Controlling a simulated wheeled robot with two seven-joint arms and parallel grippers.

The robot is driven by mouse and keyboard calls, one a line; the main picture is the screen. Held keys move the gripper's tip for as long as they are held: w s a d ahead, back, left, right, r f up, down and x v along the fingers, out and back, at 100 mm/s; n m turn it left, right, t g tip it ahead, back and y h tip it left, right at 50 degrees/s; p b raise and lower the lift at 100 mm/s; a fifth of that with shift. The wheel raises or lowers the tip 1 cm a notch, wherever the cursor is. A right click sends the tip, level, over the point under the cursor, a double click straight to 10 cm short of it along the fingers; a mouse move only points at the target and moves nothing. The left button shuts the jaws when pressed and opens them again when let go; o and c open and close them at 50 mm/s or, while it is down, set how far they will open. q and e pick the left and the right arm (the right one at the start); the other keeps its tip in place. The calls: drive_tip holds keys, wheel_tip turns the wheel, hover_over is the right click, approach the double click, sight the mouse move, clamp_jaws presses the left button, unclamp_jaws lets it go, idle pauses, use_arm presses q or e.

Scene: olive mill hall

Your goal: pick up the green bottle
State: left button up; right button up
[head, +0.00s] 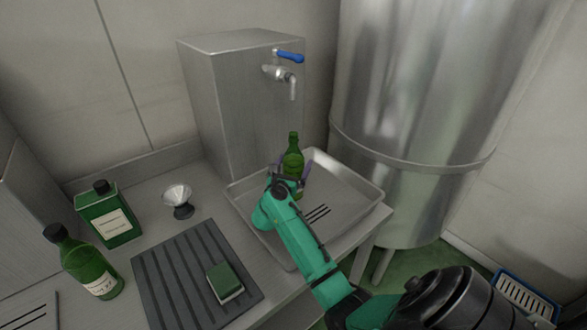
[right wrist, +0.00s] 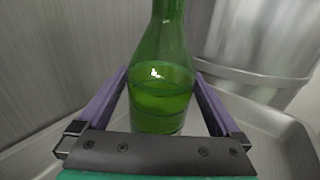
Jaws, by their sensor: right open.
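A green glass bottle (head: 293,158) stands upright in the steel tray (head: 345,205), below the tap. My right gripper (head: 293,174) reaches over the tray at the bottle's lower body. In the right wrist view the bottle (right wrist: 162,85) is between the two purple fingers of the open gripper (right wrist: 160,85), with liquid showing inside it. The fingers are on either side of it; whether either touches the glass I cannot tell. The bottle's base is partly hidden. My left gripper is not in view.
A steel box with a blue-handled tap (head: 288,57) stands behind the tray. A large steel tank (head: 410,120) is close at right. On the counter at left are a labelled green bottle (head: 90,265), a green tin (head: 108,215), a funnel (head: 178,200), and a sponge (head: 225,281) on a ribbed mat (head: 175,270).

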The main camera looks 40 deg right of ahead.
drive_tip(key=shift+x, duration=1.25)
drive_tip(key=c, duration=1.5)
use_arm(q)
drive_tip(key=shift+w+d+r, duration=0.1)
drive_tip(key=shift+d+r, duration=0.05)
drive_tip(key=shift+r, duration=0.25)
use_arm(e)
drive_tip(key=shift+r, duration=0.1)
clamp_jaws()
drive_tip(key=shift+r, duration=0.1)
